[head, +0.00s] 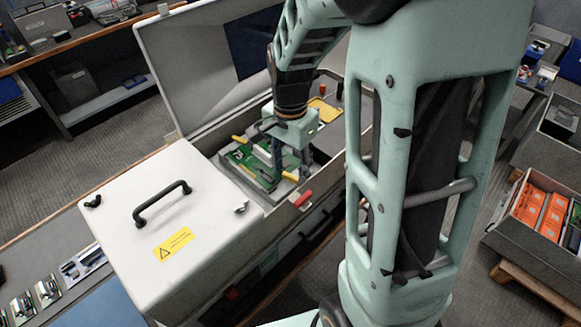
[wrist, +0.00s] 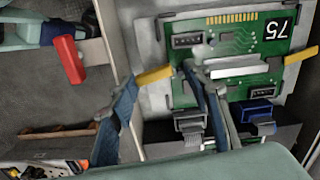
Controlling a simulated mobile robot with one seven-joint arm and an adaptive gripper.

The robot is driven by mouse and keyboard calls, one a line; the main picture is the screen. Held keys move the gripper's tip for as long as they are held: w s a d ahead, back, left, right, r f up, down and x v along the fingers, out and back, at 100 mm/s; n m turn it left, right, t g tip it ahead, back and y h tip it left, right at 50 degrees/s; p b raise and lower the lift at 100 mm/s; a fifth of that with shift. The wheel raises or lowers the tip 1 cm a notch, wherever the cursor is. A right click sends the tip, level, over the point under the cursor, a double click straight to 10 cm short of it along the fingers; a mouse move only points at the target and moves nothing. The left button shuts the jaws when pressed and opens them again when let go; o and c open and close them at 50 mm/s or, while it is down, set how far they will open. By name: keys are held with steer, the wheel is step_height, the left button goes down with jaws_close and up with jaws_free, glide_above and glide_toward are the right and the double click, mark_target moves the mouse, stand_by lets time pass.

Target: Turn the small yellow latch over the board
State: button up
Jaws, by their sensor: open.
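The green circuit board (wrist: 235,85), marked 75, lies in the open case; in the head view the board (head: 243,160) is partly covered by my gripper (head: 287,172). A small yellow latch (wrist: 155,75) lies at the board's left edge in the wrist view; its yellow end also shows in the head view (head: 290,205). My gripper (wrist: 160,78) is open, with one finger on each side of this latch. Contact cannot be told. A second yellow latch (wrist: 301,55) is at the board's right edge and also shows in the head view (head: 240,139).
A red handle (wrist: 70,60) sits on the case wall near the left latch. A white handle bar (wrist: 235,66) crosses the board. A blue connector (wrist: 257,112) and a grey one (wrist: 190,125) are below it. The raised lid (head: 195,60) stands behind the case.

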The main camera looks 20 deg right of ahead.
steer(key=shift+r+p, duration=0.5)
steer(key=shift+r, duration=0.05)
steer(key=shift+w+r+p, duration=0.3)
steer(key=shift+r+p, duration=0.25)
steer(key=shift+r, duration=0.2)
steer(key=shift+s+a+r+p, duration=0.1)
steer(key=shift+s+r+p, duration=0.4)
steer(key=shift+s+r, duration=0.35)
steer(key=shift+w+r+p, duration=0.4)
steer(key=shift+w, duration=0.1)
steer(key=shift+s+r+p, duration=0.15)
steer(key=shift+r+p, duration=0.3)
steer(key=shift+r, duration=0.15)
steer(key=shift+r+p, duration=0.65)
steer(key=shift+r, duration=0.15)
step_height(320, 180, up, 5)
glide_above(290, 174)
steer(key=shift+s+f, duration=0.1)
steer(key=shift+f, duration=0.05)
